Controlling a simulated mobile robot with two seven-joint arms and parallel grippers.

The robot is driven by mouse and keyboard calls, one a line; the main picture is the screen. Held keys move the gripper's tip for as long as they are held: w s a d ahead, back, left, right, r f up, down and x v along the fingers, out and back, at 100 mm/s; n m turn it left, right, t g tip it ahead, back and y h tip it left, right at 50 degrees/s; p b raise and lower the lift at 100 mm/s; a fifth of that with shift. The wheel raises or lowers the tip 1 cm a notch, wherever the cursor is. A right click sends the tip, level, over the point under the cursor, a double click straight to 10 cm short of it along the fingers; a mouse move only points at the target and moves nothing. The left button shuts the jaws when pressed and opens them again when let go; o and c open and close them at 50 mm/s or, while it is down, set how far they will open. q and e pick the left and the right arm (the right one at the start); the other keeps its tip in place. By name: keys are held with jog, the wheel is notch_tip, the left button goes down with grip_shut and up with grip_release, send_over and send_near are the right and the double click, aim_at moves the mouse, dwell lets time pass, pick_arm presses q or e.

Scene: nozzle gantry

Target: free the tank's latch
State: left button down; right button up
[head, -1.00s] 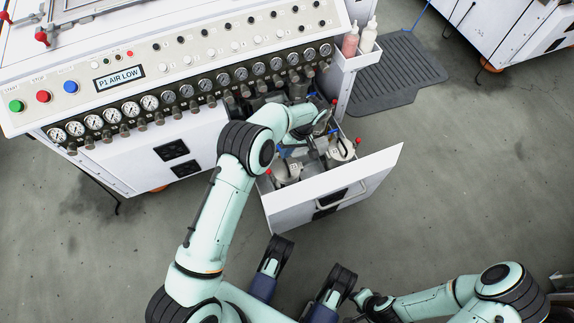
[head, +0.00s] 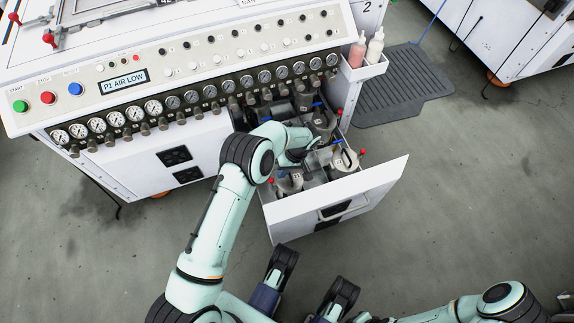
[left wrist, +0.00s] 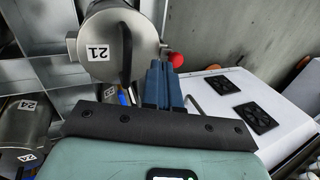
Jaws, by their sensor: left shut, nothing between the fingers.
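A metal tank (left wrist: 103,42) labelled 21 with a black handle shows at the top of the left wrist view. A red ball knob (left wrist: 175,59) sits at its right side. My left gripper (left wrist: 162,72) is shut and empty, its blue fingertips close below the red knob; I cannot tell whether they touch it. In the head view my left arm reaches into the open drawer (head: 345,190), and its fingertips are hidden. I cannot make out the latch or its state for certain. My right gripper is out of view.
Another tank (head: 344,160) with a red knob stands at the drawer's right. A second tank (left wrist: 25,125) is at the left in the wrist view. The gauge panel (head: 180,95) overhangs the drawer. Bottles (head: 374,47) stand in a side holder. The floor right of the drawer is clear.

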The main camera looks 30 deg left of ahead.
aim_at(272, 184)
pick_arm(q)
jog(key=shift+x, duration=1.3)
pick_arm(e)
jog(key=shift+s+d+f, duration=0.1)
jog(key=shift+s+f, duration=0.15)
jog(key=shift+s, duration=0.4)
